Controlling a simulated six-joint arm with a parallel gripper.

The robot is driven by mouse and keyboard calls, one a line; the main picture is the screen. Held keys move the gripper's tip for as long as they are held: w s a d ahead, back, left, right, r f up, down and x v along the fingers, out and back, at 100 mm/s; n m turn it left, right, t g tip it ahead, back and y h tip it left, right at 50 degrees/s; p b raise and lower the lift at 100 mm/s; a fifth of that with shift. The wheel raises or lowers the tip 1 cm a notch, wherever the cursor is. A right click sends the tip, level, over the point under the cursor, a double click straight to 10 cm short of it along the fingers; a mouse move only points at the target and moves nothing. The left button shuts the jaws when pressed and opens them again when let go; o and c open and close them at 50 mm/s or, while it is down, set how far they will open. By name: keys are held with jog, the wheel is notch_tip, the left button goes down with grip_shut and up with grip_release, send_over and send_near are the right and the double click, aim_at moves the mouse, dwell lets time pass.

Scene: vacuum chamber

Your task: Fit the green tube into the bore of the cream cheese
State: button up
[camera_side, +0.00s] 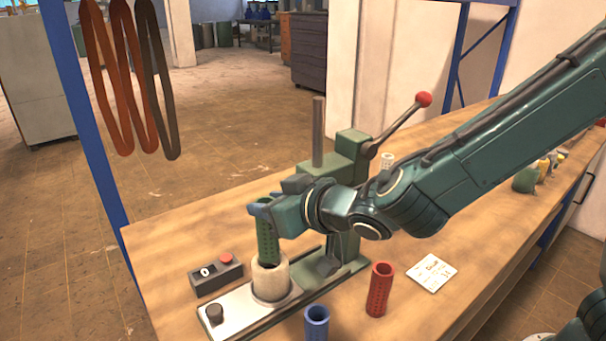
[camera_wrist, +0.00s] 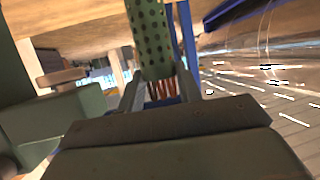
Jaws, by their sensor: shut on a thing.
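The green tube (camera_side: 266,240), dotted with holes, stands upright in my gripper (camera_side: 262,207), which is shut on its upper part. The wrist view also shows the green tube (camera_wrist: 150,38) between the fingers of my gripper (camera_wrist: 160,88). The cream cheese (camera_side: 271,281), a short pale cylinder, stands on the metal base plate of the green press. The tube is over the cheese, its lower end at the top opening. I cannot tell whether that end is just above the bore or slightly inside it. The cheese is not clearly visible in the wrist view.
The green press (camera_side: 345,165) with a red-knobbed lever stands behind the cheese. A red tube (camera_side: 379,290) and a blue tube (camera_side: 316,322) stand in front. A control box (camera_side: 215,275) is left of the base plate (camera_side: 240,308). A white card (camera_side: 431,272) lies on the right.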

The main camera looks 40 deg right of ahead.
jog(key=shift+f, duration=2)
jog(key=o, duration=1.3)
jog(key=v, duration=1.3)
jog(key=shift+s+d+r, duration=0.1)
jog(key=shift+s+r, duration=0.05)
jog(key=shift+s, duration=0.15)
